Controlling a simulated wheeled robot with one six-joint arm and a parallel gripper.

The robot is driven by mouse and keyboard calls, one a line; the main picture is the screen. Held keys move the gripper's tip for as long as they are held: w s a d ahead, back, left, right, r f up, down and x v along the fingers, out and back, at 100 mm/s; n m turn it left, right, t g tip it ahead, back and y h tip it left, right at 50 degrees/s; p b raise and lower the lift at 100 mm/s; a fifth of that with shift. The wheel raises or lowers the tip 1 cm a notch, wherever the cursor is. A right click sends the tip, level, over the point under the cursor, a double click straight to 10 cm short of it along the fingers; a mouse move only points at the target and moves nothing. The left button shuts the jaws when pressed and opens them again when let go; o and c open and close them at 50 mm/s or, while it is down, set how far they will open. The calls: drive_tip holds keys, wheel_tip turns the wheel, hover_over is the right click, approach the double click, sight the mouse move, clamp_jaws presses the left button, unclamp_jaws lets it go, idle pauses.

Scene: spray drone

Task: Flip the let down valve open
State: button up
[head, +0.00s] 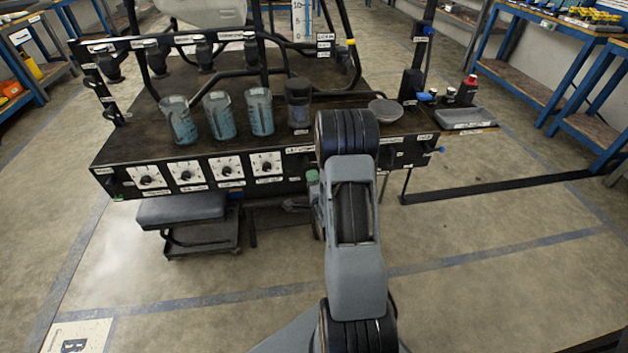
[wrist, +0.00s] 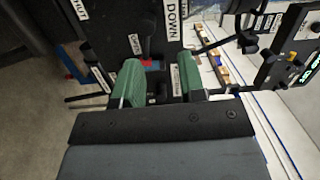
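My gripper (wrist: 158,82) shows in the wrist view as two green fingers set well apart, so it is open. It faces a black panel with a large white label ending in "DOWN" (wrist: 176,12). A dark lever-like part (wrist: 149,45), probably the let down valve handle, stands beyond the fingers, beside a small white label (wrist: 135,43). A small red and blue part lies just below it. I cannot tell whether a finger touches the valve. In the head view my arm hides the valve and most of the gripper; one green finger (head: 312,177) shows by the bench's front panel.
Blue shelving (head: 560,60) is at right; the near floor is clear.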

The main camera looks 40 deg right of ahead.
sight(314, 164)
drive_tip(key=s+d+f+m+t+h+b, duration=0.2)
drive_tip(key=s+f+m+b, duration=0.15)
drive_tip(key=f, duration=0.25)
drive_tip(key=x, duration=0.9)
drive_tip(key=b+x, duration=0.1)
drive_tip(key=x, duration=0.3)
drive_tip(key=shift+w+a+r, duration=0.2)
drive_tip(key=shift+w+a, duration=0.05)
drive_tip(key=shift+w, duration=0.1)
clamp_jaws()
